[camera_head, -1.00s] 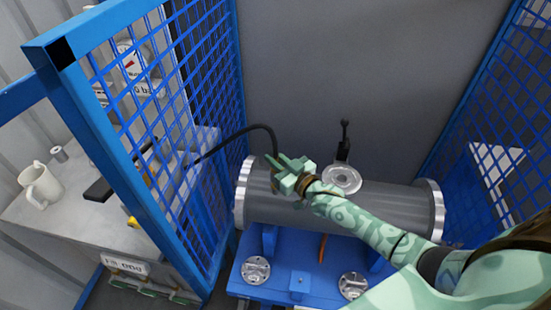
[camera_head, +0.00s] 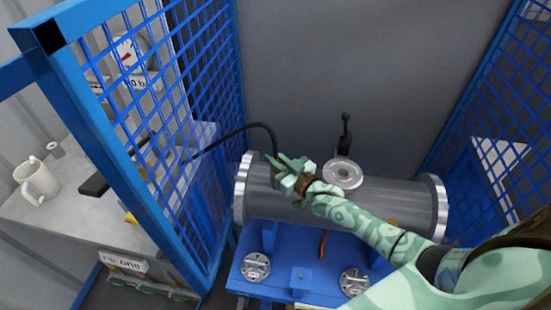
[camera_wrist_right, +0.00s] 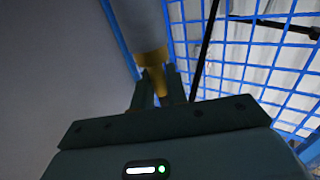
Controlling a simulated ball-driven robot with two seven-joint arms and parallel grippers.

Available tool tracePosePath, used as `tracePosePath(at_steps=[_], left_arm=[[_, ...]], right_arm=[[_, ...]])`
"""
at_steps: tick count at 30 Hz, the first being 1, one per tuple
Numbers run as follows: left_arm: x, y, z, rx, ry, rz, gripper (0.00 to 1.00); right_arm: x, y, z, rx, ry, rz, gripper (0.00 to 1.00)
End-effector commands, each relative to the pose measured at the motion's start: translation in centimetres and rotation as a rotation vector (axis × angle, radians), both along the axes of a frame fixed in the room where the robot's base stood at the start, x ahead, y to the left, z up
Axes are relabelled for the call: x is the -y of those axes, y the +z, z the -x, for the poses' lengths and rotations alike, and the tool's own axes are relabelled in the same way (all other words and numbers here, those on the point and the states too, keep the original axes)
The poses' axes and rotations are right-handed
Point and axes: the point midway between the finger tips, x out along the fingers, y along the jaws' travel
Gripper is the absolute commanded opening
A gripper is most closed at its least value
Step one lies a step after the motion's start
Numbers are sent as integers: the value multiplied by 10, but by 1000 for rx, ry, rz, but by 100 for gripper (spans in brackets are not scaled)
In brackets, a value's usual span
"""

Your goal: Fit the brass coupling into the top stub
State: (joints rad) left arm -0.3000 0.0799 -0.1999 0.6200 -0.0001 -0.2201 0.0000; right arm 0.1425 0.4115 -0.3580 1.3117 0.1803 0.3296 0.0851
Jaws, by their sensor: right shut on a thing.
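My right gripper (camera_head: 288,172) is shut above the left half of the grey flanged shell (camera_head: 400,203). In the right wrist view, its fingers (camera_wrist_right: 160,88) close on the brass coupling (camera_wrist_right: 152,57), and a thick grey cylindrical part runs up from the brass. In the head view the coupling is mostly hidden by the gripper. A black hose (camera_head: 245,127) arcs from the left down to the gripper. The top stub (camera_head: 342,173), a round pale flange on the shell, is to the right of the gripper and apart from it. My left gripper is not in view.
Blue mesh guards (camera_head: 190,120) stand on the left and right. A black upright lever (camera_head: 345,135) rises behind the stub. The shell rests on a blue stand (camera_head: 290,262) with round metal discs. A bench with a white mug (camera_head: 37,180) is beyond the left guard.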

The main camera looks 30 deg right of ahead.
Motion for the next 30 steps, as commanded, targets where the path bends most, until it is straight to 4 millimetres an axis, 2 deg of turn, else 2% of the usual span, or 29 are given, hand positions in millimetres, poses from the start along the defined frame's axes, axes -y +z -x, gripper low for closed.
tracePosePath(at_steps=[1, 3, 4, 12, 16, 20, 27, 30], left_arm=[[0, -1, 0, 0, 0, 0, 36], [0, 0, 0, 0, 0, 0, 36], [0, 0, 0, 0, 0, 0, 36], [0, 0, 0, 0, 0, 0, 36], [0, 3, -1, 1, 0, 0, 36], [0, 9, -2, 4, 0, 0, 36], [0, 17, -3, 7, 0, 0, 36], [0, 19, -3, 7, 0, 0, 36]], right_arm=[[0, -1, 0, 1, 0, 0, 17], [0, 0, 0, 1, 0, 0, 37], [0, 0, 0, 1, 0, 0, 40], [0, -1, 1, -1, 0, 0, 40], [3, -1, 12, -3, 0, 1, 40], [11, 0, 38, -3, 0, 0, 40], [28, 0, 103, -4, 0, 1, 40], [34, 0, 125, -3, 0, 1, 40]])
